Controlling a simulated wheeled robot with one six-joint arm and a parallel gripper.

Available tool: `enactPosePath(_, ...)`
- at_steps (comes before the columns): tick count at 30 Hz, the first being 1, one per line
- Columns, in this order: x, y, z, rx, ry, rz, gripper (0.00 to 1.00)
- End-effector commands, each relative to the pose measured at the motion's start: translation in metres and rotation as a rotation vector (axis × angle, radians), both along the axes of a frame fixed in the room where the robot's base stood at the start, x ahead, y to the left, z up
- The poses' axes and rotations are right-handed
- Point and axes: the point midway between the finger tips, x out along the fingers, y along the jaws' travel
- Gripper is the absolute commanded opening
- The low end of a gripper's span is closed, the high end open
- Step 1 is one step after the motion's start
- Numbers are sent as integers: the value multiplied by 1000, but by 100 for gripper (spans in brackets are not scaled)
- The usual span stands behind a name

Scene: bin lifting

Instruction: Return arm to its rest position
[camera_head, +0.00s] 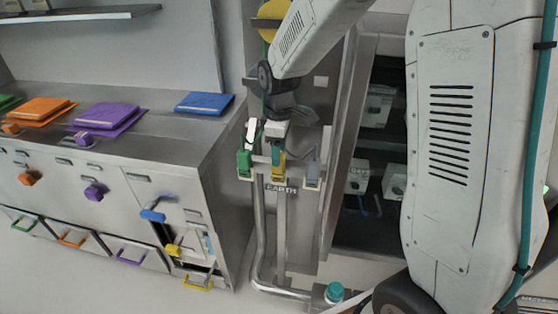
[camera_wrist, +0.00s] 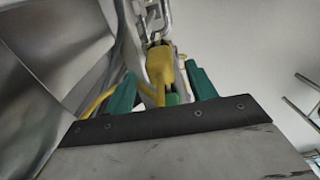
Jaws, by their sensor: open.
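My arm reaches down from the top of the head view, and my gripper (camera_head: 275,153) is at the yellow clamp (camera_head: 278,170) in the middle of the EARTH rack. In the wrist view my gripper (camera_wrist: 160,70) is open, with one green finger on each side of the yellow clamp (camera_wrist: 159,62). I cannot tell whether the fingers touch it. A green clamp (camera_head: 244,164) hangs to the left and a grey clamp (camera_head: 312,173) to the right. A yellow cable runs beside the left finger in the wrist view.
A metal cabinet (camera_head: 190,155) stands at the left, with orange, purple and blue folders on top. Its yellow-handled drawer (camera_head: 198,284) is at the lower front. An open dark cabinet (camera_head: 340,230) stands close on the right. A pipe (camera_head: 259,230) runs down below the rack.

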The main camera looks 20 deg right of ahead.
Motion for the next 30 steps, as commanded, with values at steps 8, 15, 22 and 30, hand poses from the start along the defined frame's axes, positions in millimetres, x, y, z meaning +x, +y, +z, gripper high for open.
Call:
enactPosePath(8, -1, 0, 12, 0, 4, 0, 56)
enactPosePath(15, -1, 0, 12, 0, 4, -1, 56)
enactPosePath(22, -21, -4, 38, 1, -11, -75, 56)
enactPosePath(30, -96, -14, 104, 8, -44, -331, 56)
